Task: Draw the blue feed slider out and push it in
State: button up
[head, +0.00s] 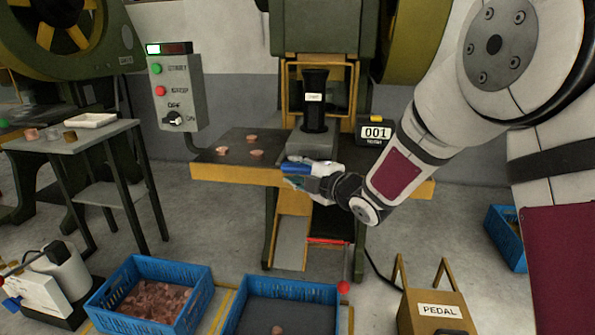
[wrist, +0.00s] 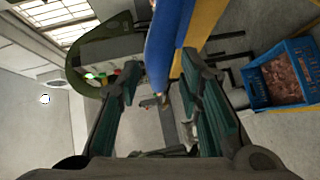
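The blue feed slider (head: 296,168) is at the front edge of the yellow-edged press table, below the black press tool. It also shows large in the wrist view (wrist: 162,48), running down from the top between my fingertips. My gripper (head: 300,178) is at the slider, coming from the right. In the wrist view, my gripper (wrist: 160,78) has its two teal-padded fingers apart, one on each side of the slider's lower end. A firm grip does not show; contact with the right finger cannot be told. The slider's far part is hidden in the head view.
Several copper pieces lie on the press table (head: 220,168). A control box (head: 178,88) stands left, a counter (head: 375,131) right. Blue crates (head: 190,273) and a pedal (head: 438,312) are on the floor. A side table (head: 75,142) stands left.

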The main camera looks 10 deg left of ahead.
jog(key=shift+d, duration=0.1)
jog(key=v, duration=1.2)
